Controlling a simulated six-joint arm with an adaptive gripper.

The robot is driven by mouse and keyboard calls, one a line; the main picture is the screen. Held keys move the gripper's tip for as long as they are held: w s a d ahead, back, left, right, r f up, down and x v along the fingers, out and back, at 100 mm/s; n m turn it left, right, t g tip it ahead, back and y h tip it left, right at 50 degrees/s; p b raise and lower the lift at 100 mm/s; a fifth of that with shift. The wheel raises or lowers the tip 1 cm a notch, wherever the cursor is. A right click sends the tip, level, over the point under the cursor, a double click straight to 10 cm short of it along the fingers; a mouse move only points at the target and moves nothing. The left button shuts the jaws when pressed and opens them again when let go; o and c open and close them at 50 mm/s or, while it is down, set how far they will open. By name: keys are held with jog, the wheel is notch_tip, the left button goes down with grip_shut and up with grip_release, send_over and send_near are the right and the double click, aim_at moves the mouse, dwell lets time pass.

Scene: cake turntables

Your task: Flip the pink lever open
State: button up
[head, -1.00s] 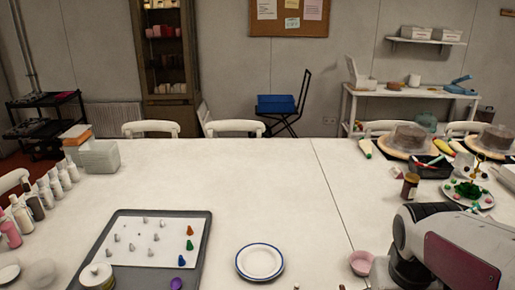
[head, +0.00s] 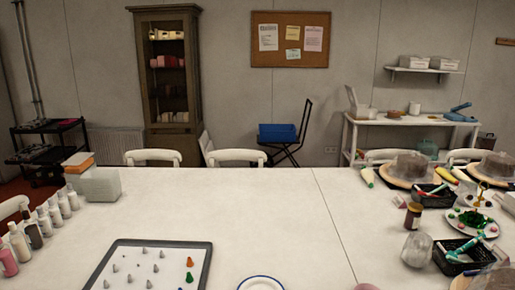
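I cannot make out a pink lever anywhere in the head view. My gripper is not in view, so I cannot see whether it holds anything. The cake turntables stand at the right of the white table: one wooden turntable (head: 388,179) and another wooden turntable (head: 475,173), each with a dark round cake under a clear cover.
A tray (head: 207,262) with small piping tips lies at the front left, and a plate (head: 261,284) is cut off at the bottom edge. Bottles (head: 46,222) line the left. A glass jar (head: 417,249) and black basket (head: 455,260) sit front right. The table's middle is clear.

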jog(key=shift+a+r, duration=0.15)
